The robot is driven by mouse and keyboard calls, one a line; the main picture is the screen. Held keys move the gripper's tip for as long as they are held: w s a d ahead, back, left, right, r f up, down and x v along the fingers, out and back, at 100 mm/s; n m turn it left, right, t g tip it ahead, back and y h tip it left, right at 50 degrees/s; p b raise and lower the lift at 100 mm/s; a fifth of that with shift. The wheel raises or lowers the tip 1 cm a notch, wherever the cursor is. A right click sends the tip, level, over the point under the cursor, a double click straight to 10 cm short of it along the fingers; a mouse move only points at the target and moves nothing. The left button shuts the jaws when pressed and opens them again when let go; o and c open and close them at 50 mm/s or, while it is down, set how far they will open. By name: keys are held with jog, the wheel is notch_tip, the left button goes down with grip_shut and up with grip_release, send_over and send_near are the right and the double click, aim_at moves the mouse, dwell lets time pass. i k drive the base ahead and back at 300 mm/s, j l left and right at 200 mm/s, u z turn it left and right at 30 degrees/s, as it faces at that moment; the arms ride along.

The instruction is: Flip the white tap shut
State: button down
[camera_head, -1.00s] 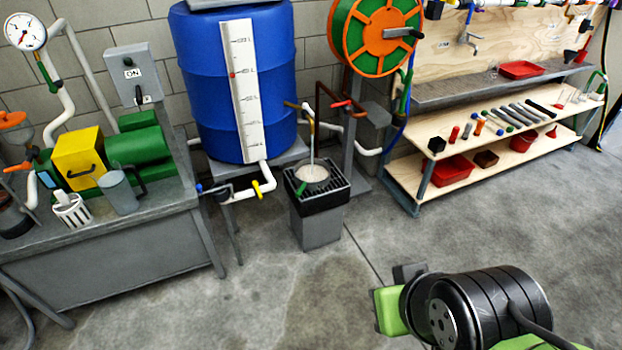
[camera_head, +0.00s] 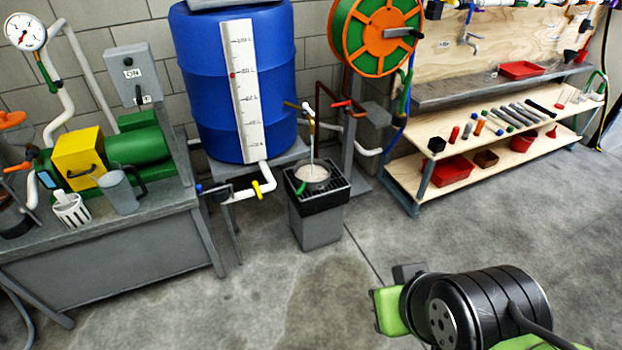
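Small taps sit on the pipes to the right of the blue barrel (camera_head: 215,95). One has a small whitish part (camera_head: 307,108) beside a tan lever, above a brass spout; it may be the white tap, but it is too small to be sure. A thin pale stream (camera_head: 312,152) runs down from the spout into the container on the black-grated grey stand (camera_head: 318,228). A red-handled tap (camera_head: 341,104) is just to the right. My arm shows at the lower right, well apart from the taps. My gripper's fingers cannot be made out.
A yellow-handled valve (camera_head: 257,189) and a blue-handled valve (camera_head: 208,188) are on the low white pipes. A grey workbench (camera_head: 110,255) with a green pump is at left. A wooden shelf unit (camera_head: 455,185) with tools is at right. Concrete floor between is clear.

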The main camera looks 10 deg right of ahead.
aim_at(305, 106)
jog(key=i, duration=1.8)
jog(key=u, duration=0.5)
jog(key=j+u, duration=0.1)
jog(key=u, duration=0.9)
jog(key=i+u, duration=0.1)
jog(key=u, duration=0.9)
